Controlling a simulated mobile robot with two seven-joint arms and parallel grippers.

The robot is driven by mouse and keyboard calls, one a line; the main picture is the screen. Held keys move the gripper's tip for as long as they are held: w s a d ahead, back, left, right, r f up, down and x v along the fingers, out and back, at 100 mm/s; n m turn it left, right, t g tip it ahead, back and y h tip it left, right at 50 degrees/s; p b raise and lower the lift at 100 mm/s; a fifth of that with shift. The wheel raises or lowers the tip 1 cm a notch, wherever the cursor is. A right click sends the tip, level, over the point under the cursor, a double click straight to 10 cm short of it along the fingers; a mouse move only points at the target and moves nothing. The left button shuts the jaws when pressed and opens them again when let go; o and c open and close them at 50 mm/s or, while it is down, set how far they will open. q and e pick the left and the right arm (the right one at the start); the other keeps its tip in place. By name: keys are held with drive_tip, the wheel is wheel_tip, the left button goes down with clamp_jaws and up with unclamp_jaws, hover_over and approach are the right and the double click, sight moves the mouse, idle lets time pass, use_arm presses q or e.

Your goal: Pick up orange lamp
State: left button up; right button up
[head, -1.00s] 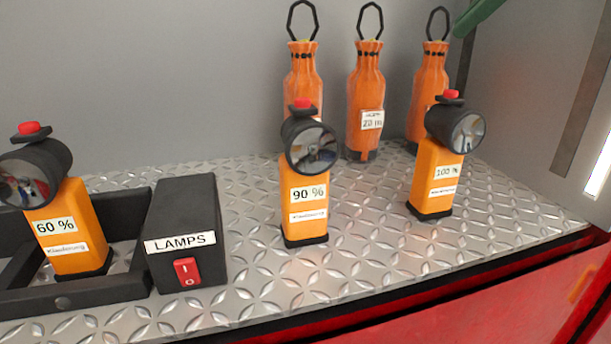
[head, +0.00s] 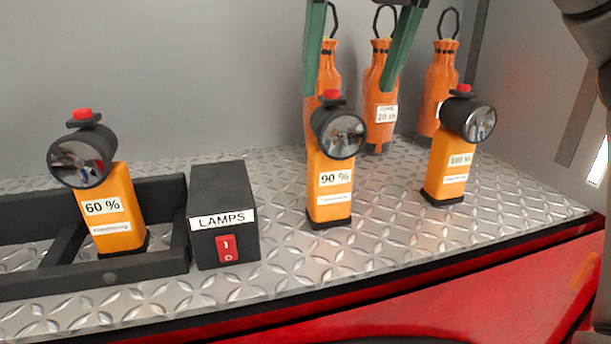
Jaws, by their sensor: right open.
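Three orange lamps with black heads and red top buttons stand upright on the metal plate. The lamp labelled 60 % (head: 103,207) stands in the black tray at left. The lamp labelled 90 % (head: 329,192) stands in the middle. The third lamp (head: 448,172) stands at right, its percent label hard to read. My right gripper (head: 348,92) reaches down from the top edge with two green fingers spread apart and nothing between their tips. The fingertips are close above and to either side of the 90 % lamp's head, without a visible grip. My left gripper is out of view.
A black box labelled LAMPS (head: 222,250) with a red switch stands beside the black tray (head: 160,268). Several orange bottles with dark loops, one of them labelled (head: 381,125), stand behind the lamps. A grey wall closes the back. The plate between the middle and right lamps is clear.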

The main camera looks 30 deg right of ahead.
sight(345, 110)
drive_tip(key=x, duration=0.6)
drive_tip(key=shift+w+d+f+b, duration=0.1)
drive_tip(key=shift+f+b, duration=0.25)
drive_tip(key=shift+w+b+x, duration=0.2)
drive_tip(key=shift+b+x, duration=0.3)
drive_tip(key=shift+x, duration=2.35)
drive_tip(key=shift+r, duration=0.1)
clamp_jaws()
drive_tip(key=shift+r, duration=0.1)
